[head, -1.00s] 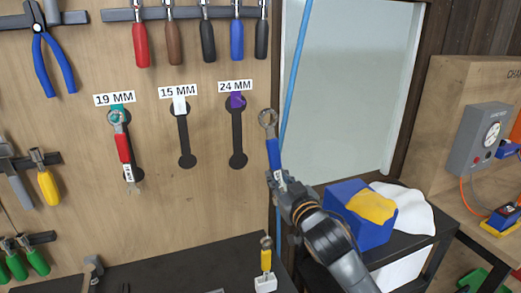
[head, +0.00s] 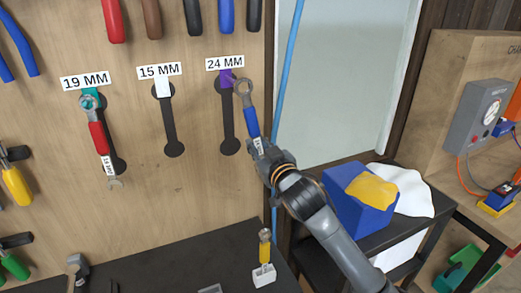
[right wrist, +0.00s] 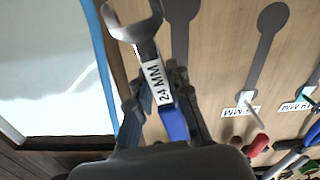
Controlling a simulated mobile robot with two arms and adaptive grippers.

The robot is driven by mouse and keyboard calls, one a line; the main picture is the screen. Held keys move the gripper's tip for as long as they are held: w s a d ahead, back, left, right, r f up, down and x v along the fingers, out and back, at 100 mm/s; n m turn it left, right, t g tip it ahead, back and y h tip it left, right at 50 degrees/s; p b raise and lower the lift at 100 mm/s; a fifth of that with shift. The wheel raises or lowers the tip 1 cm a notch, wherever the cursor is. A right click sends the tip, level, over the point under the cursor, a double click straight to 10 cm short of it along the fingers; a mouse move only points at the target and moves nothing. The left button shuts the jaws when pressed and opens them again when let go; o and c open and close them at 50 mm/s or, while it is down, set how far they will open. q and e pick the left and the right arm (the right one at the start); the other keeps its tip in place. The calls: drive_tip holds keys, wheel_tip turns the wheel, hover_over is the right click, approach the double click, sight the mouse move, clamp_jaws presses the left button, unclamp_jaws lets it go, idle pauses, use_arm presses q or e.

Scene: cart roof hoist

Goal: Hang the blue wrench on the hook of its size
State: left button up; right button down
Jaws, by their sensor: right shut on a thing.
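The blue wrench (head: 250,120) is upright in my right gripper (head: 262,152), its ring end up. Its tag reads 24 MM in the right wrist view (right wrist: 155,82). My right gripper, also in the right wrist view (right wrist: 160,98), is shut on the wrench. The ring is just right of the purple 24 MM hook (head: 227,78); I cannot tell if they touch. The white 15 MM hook (head: 162,88) is empty. A red wrench (head: 98,138) hangs on the teal 19 MM hook (head: 88,100). My left gripper is not in view.
A dark bench (head: 190,262) runs below the pegboard (head: 50,220). A yellow-handled tool (head: 264,245) stands in a white block on it. A blue box (head: 362,218) with a yellow cloth sits on a shelf at right. A blue hose (head: 286,75) hangs beside the board.

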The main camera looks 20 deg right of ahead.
drive_tip(key=shift+w, duration=0.7)
drive_tip(key=shift+w+f+b, duration=0.1)
drive_tip(key=shift+w+b, duration=0.45)
drive_tip(key=shift+w, duration=0.25)
drive_tip(key=shift+w+a+b, duration=0.1)
drive_tip(key=shift+w+b, duration=0.6)
drive_tip(key=shift+w, duration=1)
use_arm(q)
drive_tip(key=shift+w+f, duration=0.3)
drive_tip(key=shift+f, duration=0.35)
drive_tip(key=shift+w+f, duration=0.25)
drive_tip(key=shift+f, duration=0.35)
use_arm(e)
drive_tip(key=shift+w+f, duration=0.35)
drive_tip(key=shift+w, duration=0.35)
drive_tip(key=shift+f, duration=0.1)
drive_tip(key=c, duration=1.2)
unclamp_jaws()
